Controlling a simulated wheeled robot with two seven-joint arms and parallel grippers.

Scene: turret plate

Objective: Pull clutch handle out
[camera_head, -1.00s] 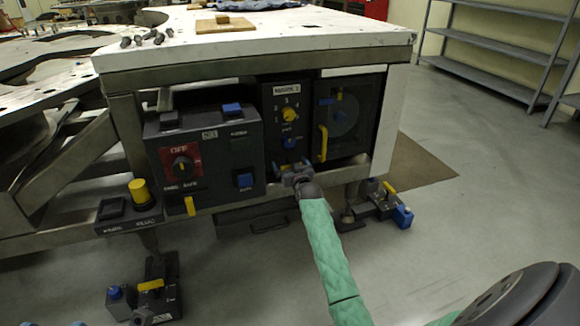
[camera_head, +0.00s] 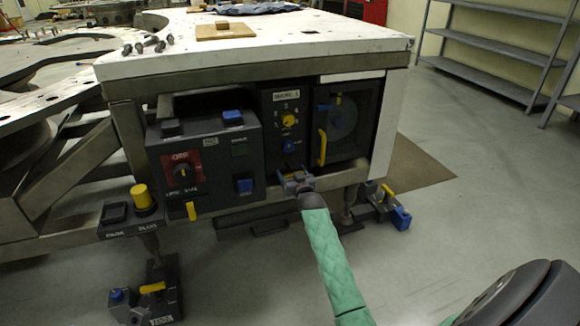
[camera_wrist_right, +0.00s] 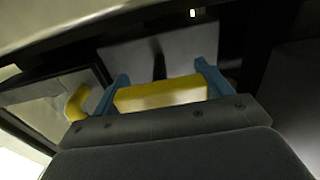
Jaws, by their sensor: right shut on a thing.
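My right gripper (camera_head: 296,184) is at the lower front edge of the turret plate's equipment bay, below the dark panel with the yellow knob (camera_head: 289,120). In the right wrist view, its blue fingers (camera_wrist_right: 160,90) stand on either side of a yellow bar-shaped handle (camera_wrist_right: 160,94), and the gripper is shut on it. I take this bar to be the clutch handle; in the head view the gripper mostly hides it. My left gripper is not in view.
A grey box with a red OFF switch (camera_head: 183,170) stands left of the gripper. A door with an upright yellow handle (camera_head: 322,147) is just above right. Pedal units with yellow bars (camera_head: 152,288) (camera_head: 388,190) sit low on both sides. The floor in front is clear.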

